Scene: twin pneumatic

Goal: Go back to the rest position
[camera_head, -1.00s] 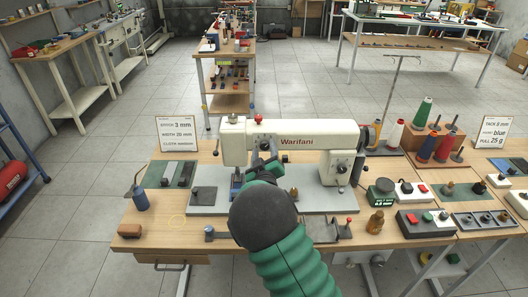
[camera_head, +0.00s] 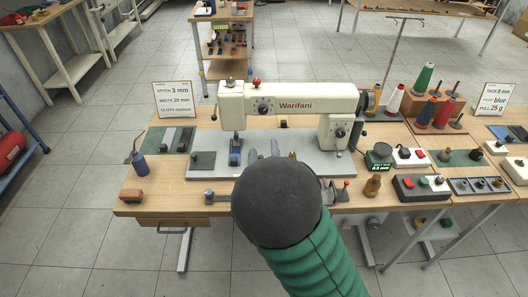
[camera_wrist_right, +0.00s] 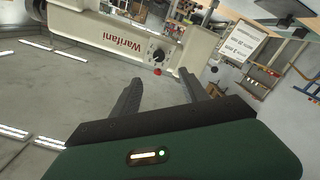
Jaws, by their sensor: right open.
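My right gripper (camera_head: 264,150) is mostly hidden behind the dark ball of my own arm. The white Warifani sewing machine (camera_head: 295,104) stands on the wooden table (camera_head: 160,198). It also shows upside down in the right wrist view (camera_wrist_right: 110,33), beyond the fingers. My left gripper is not in view.
A blue bottle (camera_head: 139,163) and a brown block (camera_head: 132,196) sit at the table's left. Thread cones (camera_head: 424,78), a switch box (camera_head: 420,187) and an amber bottle (camera_head: 372,186) stand at the right. Two sign cards (camera_head: 174,99) stand at the back.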

